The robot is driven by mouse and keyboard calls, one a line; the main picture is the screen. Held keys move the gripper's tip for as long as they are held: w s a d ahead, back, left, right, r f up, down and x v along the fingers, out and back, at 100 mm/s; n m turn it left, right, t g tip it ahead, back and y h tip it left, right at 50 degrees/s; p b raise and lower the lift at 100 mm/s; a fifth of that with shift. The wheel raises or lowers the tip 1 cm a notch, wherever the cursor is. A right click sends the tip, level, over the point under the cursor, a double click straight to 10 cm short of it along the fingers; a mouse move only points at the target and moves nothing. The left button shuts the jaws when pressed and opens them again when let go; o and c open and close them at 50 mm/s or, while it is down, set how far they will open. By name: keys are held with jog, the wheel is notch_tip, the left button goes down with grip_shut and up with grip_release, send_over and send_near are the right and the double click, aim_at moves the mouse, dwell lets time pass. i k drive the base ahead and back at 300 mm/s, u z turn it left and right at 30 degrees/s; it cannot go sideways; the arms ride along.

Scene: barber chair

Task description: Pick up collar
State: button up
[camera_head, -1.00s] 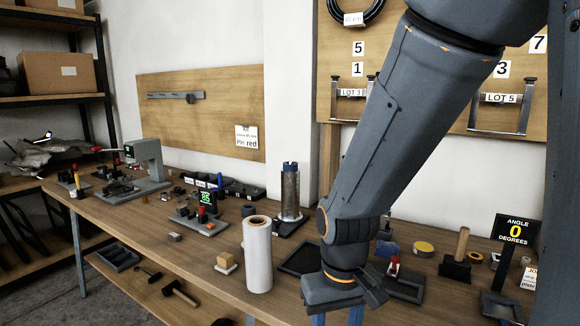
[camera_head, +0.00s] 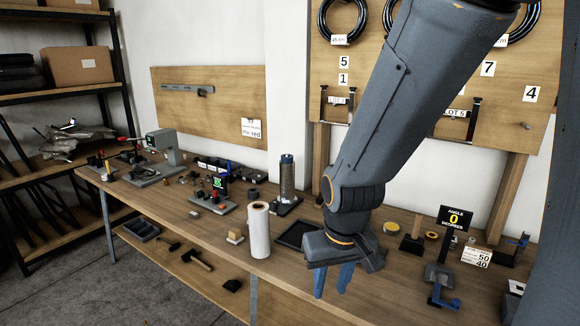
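I cannot tell for sure which thing is the collar. Small round pieces on the bench include a dark ring-like part (camera_head: 253,192) behind the white roll, a yellow disc (camera_head: 391,228) and a small dark round part with a yellowish top (camera_head: 432,235). My gripper (camera_head: 331,292) points down near the bench's front edge, right of the white roll. Its two blue fingers are apart, with nothing seen between them. My wrist and forearm hide part of the bench behind them.
The wooden workbench (camera_head: 280,267) carries a white roll (camera_head: 258,230), a metal cylinder with a blue top (camera_head: 287,178), a dark tray (camera_head: 291,235) and an angle display (camera_head: 454,218). A blue clamp-like tool (camera_head: 440,288) lies at the right. Shelving stands at the left.

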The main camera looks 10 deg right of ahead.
aim_at(284, 160)
jog(key=u, duration=0.4)
jog(key=i, duration=1.25)
jog(key=z, duration=0.4)
